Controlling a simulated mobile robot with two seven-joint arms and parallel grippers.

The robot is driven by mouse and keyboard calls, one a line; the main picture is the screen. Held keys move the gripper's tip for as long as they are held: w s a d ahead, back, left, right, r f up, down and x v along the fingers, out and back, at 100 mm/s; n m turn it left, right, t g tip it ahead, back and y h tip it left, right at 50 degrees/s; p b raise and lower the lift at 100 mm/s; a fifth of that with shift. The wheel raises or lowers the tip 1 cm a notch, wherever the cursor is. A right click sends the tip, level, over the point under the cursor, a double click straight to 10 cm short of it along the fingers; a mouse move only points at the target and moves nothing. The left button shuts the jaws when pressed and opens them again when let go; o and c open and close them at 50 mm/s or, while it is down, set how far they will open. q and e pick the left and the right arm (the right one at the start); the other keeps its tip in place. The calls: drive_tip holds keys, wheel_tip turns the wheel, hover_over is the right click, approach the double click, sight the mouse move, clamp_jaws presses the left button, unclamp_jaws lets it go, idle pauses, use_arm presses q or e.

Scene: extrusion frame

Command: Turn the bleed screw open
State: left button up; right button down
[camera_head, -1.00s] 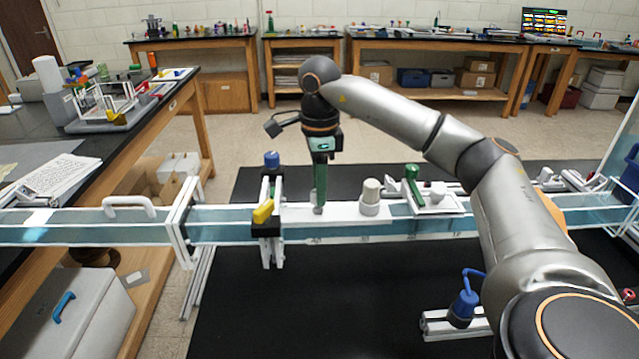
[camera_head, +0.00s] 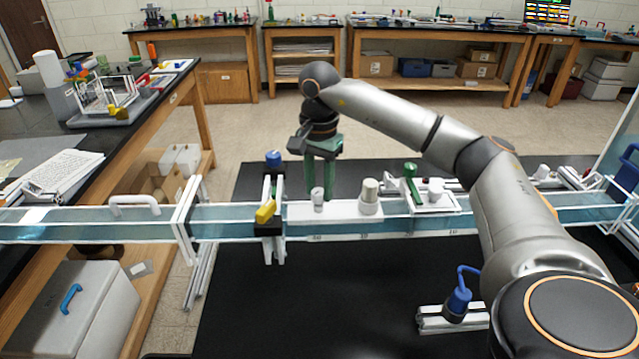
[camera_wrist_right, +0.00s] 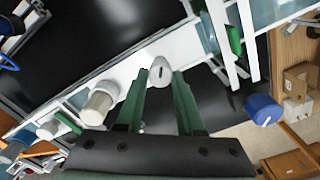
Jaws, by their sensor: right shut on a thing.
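The bleed screw, a small pale grey knob (camera_head: 318,195), stands on the white plate of the long clear channel, right of the yellow-handled clamp. It also shows in the right wrist view (camera_wrist_right: 160,72), with a dark slot mark on its top. My right gripper (camera_head: 319,188) points down from above, and its two green fingers are shut on the knob, one on each side. In the right wrist view the fingertips (camera_wrist_right: 161,78) flank the knob. My left gripper is in neither view.
A larger cream-capped post (camera_head: 370,196) stands just right of the knob. A green-handled fitting (camera_head: 411,182) is farther right. The clamp with a yellow lever (camera_head: 265,212) and blue knob (camera_head: 273,158) is close on the left. The black bench top (camera_head: 330,300) in front is mostly clear.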

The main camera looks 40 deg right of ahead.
sight(319, 191)
drive_tip(key=shift+n, duration=0.6)
drive_tip(key=c, duration=0.5)
unclamp_jaws()
drive_tip(key=shift+r, duration=0.15)
wheel_tip(319, 191, up, 12)
drive_tip(key=shift+r, duration=0.15)
idle(0.8)
